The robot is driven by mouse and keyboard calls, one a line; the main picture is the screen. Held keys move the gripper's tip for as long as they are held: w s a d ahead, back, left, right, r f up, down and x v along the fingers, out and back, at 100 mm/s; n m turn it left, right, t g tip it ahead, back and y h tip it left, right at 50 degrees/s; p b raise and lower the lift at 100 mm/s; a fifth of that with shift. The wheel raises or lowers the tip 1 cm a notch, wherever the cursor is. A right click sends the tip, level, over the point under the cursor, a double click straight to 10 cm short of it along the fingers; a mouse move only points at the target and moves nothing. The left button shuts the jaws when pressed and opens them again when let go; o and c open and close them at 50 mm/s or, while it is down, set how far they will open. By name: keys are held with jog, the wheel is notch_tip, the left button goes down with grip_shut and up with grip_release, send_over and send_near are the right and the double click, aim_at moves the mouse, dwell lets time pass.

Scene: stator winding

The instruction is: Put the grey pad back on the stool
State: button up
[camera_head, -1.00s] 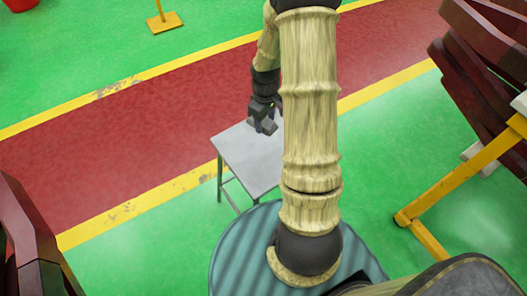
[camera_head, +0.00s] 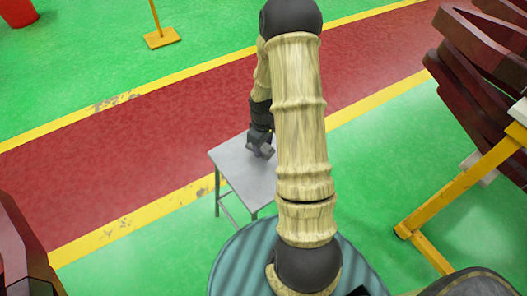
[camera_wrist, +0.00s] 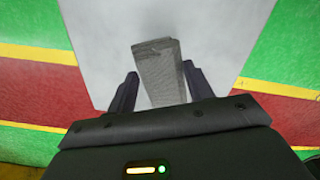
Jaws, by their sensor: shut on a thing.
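The stool (camera_head: 232,165) has a grey square top on thin metal legs and stands in front of me, partly hidden by my arm. My gripper (camera_head: 262,152) points down over the stool top, toward its far side. In the wrist view, my gripper (camera_wrist: 160,76) is shut on the grey pad (camera_wrist: 162,66), a small textured block between the two dark fingers. The pale stool top (camera_wrist: 105,50) fills the ground behind the pad. I cannot tell whether the pad touches the top or hangs just above it.
A yellow post base (camera_head: 161,38) and a red bin (camera_head: 17,12) stand at the far left. A yellow frame (camera_head: 460,185) with dark red parts is at the right. More dark red parts (camera_head: 20,245) are at the lower left. The green floor around the stool is clear.

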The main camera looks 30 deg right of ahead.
aim_at(263, 147)
jog(key=shift+f, duration=1.85)
jog(key=shift+f, duration=0.1)
jog(key=o, duration=0.9)
jog(key=shift+o, duration=0.2)
notch_tip(263, 147, up, 12)
jog(key=shift+r+p, duration=0.15)
jog(key=shift+p, duration=0.25)
